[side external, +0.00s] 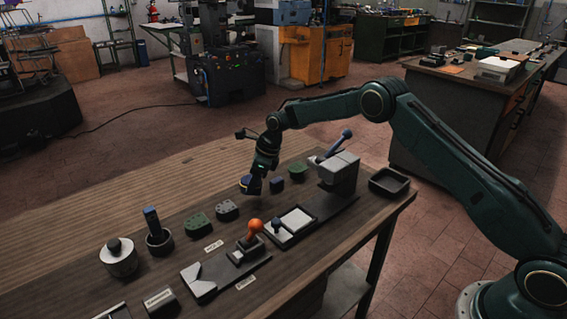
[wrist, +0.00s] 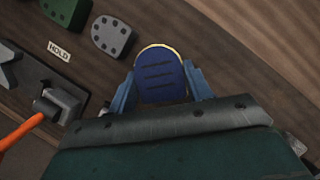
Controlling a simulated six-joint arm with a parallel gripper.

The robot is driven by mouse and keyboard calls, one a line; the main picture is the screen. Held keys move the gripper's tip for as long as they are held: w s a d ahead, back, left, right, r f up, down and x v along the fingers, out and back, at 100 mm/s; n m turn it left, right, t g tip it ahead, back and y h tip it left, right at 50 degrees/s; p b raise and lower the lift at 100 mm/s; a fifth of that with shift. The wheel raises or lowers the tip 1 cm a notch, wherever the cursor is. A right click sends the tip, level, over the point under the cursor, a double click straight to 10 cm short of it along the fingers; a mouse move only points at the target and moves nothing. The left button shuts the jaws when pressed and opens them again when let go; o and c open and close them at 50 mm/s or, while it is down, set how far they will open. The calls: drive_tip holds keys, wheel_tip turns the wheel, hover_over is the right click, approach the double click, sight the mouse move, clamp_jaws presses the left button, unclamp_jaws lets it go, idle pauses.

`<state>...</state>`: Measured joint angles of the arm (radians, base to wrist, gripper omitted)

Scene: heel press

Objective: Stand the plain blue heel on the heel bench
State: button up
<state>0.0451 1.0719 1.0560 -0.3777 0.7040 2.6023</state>
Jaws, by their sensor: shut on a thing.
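My gripper (side external: 251,184) is shut on a blue heel (wrist: 161,78), held between its two blue-grey fingers in the wrist view. The heel's facing side is rounded, with several dark slots and a thin gold edge. In the side view the held heel (side external: 248,187) is small and partly hidden by the gripper; I cannot tell whether it touches the wooden bench (side external: 170,205). A separate dark blue block (side external: 276,185) stands just right of the gripper; its details are too small to tell. No part is clearly marked as the heel bench.
Green (side external: 197,224) and grey (side external: 227,210) heels with holes lie left of my gripper. Another green piece (side external: 297,171) is to the right. A grey press (side external: 338,172), an orange-knobbed fixture (side external: 248,246), a HOLD label (wrist: 59,50) and a black tray (side external: 389,182) are around.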

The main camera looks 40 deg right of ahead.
drive_tip(key=shift+f, duration=2.1)
drive_tip(key=shift+f, duration=0.15)
drive_tip(key=o, duration=1)
drive_tip(key=v, duration=1.2)
drive_tip(key=shift+r, duration=0.2)
